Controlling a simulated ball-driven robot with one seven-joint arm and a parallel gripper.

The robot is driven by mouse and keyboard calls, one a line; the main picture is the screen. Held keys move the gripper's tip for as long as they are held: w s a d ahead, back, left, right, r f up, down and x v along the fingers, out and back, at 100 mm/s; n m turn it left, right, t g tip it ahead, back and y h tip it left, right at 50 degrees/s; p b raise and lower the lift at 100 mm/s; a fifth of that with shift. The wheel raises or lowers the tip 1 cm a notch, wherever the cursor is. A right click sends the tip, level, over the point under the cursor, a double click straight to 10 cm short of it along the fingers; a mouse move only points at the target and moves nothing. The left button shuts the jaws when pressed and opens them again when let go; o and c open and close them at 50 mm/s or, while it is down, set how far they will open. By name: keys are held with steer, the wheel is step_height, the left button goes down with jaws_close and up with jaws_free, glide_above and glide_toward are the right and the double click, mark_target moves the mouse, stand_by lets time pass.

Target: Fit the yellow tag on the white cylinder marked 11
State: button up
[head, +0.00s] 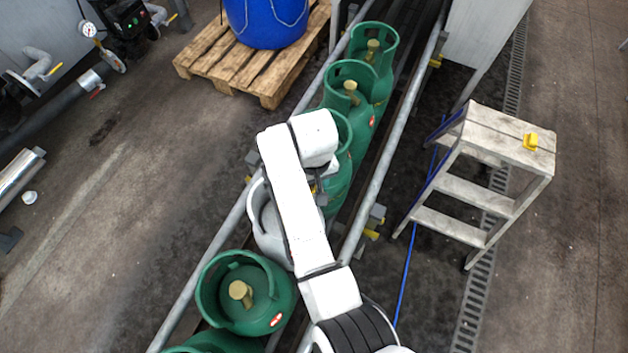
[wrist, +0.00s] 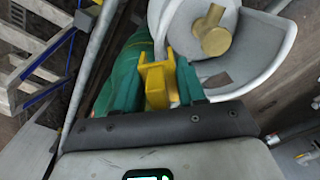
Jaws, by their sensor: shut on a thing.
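The white cylinder (head: 266,228) stands in the row on the conveyor, partly hidden behind my arm in the head view. In the wrist view its white collar (wrist: 275,50) and brass valve (wrist: 213,35) show at the top right. No number is readable on it. My gripper (wrist: 157,75) is shut on a yellow tag (wrist: 157,88), held between its green fingers. The tag is to the left of the valve in the wrist view and looks apart from it. In the head view the gripper is mostly hidden by my arm.
Green cylinders stand before (head: 246,292) and behind (head: 348,95) the white one, between metal rails (head: 385,145). A step stool (head: 490,165) on the right has another yellow piece (head: 530,142) on top. A blue drum (head: 266,20) stands on a wooden pallet (head: 240,75).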

steer(key=shift+f+b, duration=1.2)
steer(key=shift+f, duration=0.95)
steer(key=o, duration=1.1)
steer(key=shift+r, duration=0.1)
step_height(320, 180, up, 11)
steer(key=shift+f+b, duration=0.1)
steer(key=shift+b, duration=0.2)
